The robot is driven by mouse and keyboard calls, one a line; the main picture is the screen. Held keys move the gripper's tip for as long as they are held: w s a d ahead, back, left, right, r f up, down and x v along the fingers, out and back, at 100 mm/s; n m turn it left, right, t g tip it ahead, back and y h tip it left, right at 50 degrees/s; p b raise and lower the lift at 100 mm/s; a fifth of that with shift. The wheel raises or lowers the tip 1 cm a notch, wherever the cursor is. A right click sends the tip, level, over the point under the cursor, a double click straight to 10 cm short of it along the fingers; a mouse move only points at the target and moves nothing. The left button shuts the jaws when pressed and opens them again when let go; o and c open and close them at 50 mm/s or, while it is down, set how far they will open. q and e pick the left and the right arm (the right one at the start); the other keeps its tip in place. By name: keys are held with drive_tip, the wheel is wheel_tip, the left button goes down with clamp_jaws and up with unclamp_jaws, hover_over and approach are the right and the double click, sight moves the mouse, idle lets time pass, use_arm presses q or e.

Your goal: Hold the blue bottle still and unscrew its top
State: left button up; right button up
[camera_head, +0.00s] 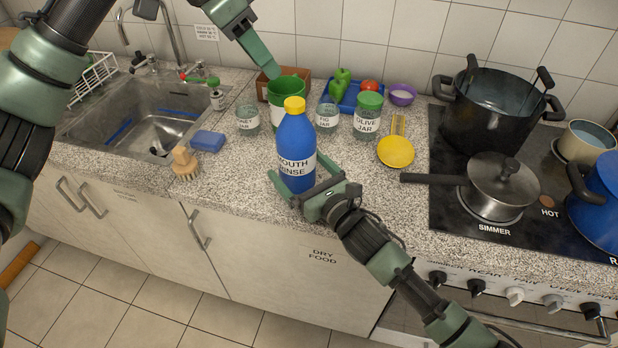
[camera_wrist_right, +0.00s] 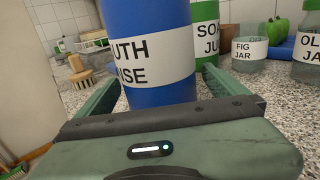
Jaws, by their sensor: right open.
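The blue bottle (camera_head: 296,138), labelled as mouth rinse, stands upright near the counter's front edge. Its yellow top (camera_head: 295,105) is on it. My right gripper (camera_head: 303,174) is open around the bottle's lower part, one finger on each side. In the right wrist view the blue bottle (camera_wrist_right: 150,25) stands between the spread fingers, with a gap at least on the left side; its top is out of that view. My left gripper (camera_head: 262,60) is above and behind the bottle, apart from the yellow top. Only one of its fingers shows clearly.
A blue sponge (camera_head: 208,141) and a brush (camera_head: 184,160) lie left, by the sink (camera_head: 125,150). A pan (camera_head: 500,180) is on the stove.

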drive_tip(key=shift+x, duration=0.75)
